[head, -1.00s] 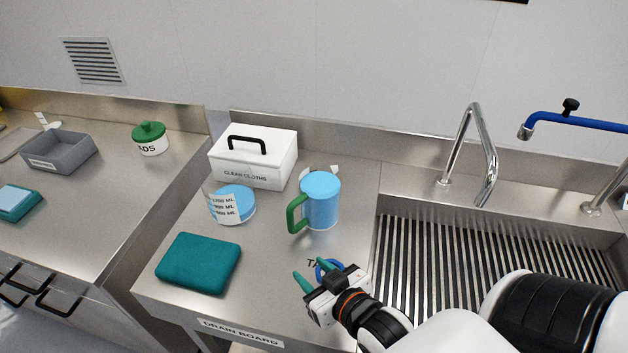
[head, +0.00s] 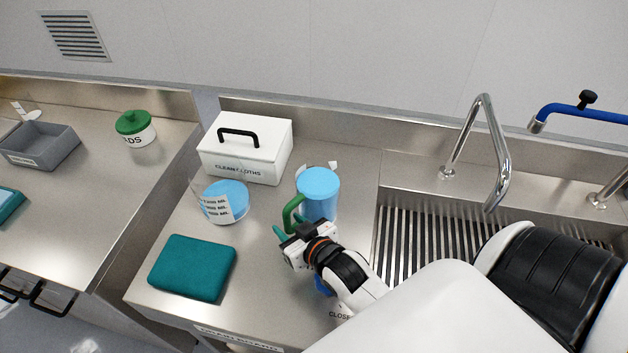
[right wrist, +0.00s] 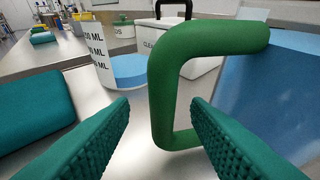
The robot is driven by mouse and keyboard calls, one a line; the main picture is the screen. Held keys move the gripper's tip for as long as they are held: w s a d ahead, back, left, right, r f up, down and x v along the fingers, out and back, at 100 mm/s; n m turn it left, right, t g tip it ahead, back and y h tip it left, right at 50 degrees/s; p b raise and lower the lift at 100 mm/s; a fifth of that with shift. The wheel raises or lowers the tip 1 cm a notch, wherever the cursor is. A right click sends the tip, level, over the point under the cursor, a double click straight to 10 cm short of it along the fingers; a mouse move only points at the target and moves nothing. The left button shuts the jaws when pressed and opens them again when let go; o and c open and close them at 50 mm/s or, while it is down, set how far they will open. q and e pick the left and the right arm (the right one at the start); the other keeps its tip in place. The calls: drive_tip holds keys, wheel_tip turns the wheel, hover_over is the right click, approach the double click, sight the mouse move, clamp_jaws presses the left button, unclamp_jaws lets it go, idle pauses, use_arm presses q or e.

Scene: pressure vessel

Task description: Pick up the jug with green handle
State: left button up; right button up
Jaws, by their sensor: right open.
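The jug (head: 319,190) is light blue with a green handle (head: 292,210) on its left side. It stands upright on the drain board. In the right wrist view the green handle (right wrist: 172,85) fills the middle and the blue jug body (right wrist: 285,90) is at the right. My right gripper (head: 283,229) is open, right at the handle. Its two teal ribbed fingers (right wrist: 160,140) lie on either side of the handle's lower part, with a visible gap to the left finger. Whether the right finger touches cannot be told. My left gripper is not in view.
A clear container with blue contents (head: 225,203) stands left of the jug. A white clean-cloths box (head: 245,155) is behind. A teal folded cloth (head: 192,267) lies front left. The sink (head: 420,230) and its faucet (head: 488,150) are at the right.

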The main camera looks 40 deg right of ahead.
drive_tip(key=p+x, duration=0.1)
drive_tip(key=x, duration=0.3)
drive_tip(key=shift+d+f, duration=0.1)
drive_tip(key=shift+s, duration=0.1)
drive_tip(key=shift+c, duration=0.3)
clamp_jaws()
